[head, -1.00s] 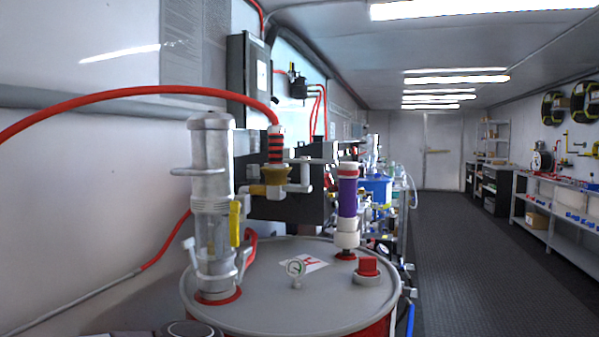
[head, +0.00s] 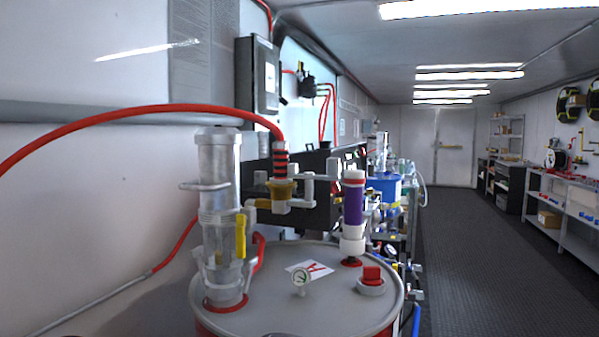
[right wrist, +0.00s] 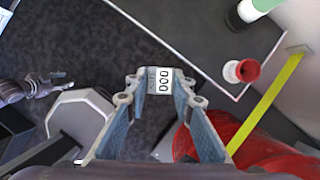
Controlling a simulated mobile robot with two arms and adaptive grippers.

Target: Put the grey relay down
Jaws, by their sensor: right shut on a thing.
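The grey relay (right wrist: 159,86), a small block with a pale face marked with dark rings, is between the fingertips of my right gripper (right wrist: 158,80) in the right wrist view. The blue-grey fingers are shut on it from both sides, and it is held over a dark floor. A dark jointed part at the left of that view looks like my left gripper (right wrist: 52,84); its fingers are too small to read. The head view shows neither gripper nor the relay.
A drum lid (head: 330,302) carries a clear pump tube (head: 220,215), a purple cylinder (head: 353,205) and a red cap (head: 372,274). A red hose (head: 120,113) arches from the left. The aisle floor (head: 470,250) is clear. The right wrist view shows a yellow strip (right wrist: 268,100).

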